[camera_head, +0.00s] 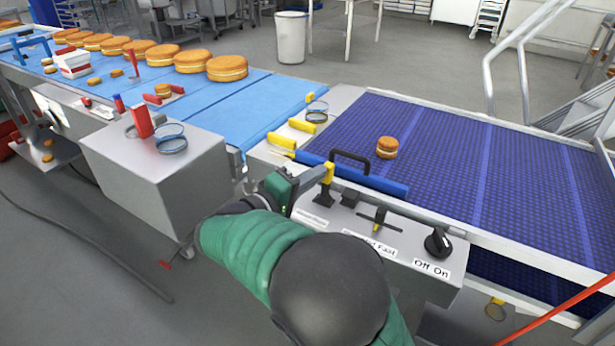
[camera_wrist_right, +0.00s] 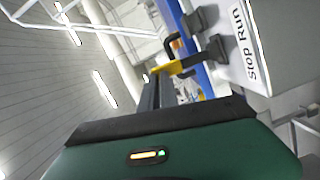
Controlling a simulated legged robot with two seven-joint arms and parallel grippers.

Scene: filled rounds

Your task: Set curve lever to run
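The control box (camera_head: 405,250) stands in front of the blue belts. Its leftmost lever (camera_head: 325,186) has a yellow handle and a black base, and its handle (camera_wrist_right: 178,67) also shows in the right wrist view beside a "Stop Run" label (camera_wrist_right: 245,42). My right gripper (camera_head: 308,176) reaches this lever from the left. In the wrist view its two dark fingers (camera_wrist_right: 158,88) are close together, with their tips at the yellow handle. Whether they grip it is unclear. My left gripper is out of view.
To the right on the box are a second lever (camera_head: 379,219) and an "Off On" knob (camera_head: 438,241). One filled round (camera_head: 387,147) sits on the dark blue belt (camera_head: 480,165). A grey box (camera_head: 155,165) stands at left.

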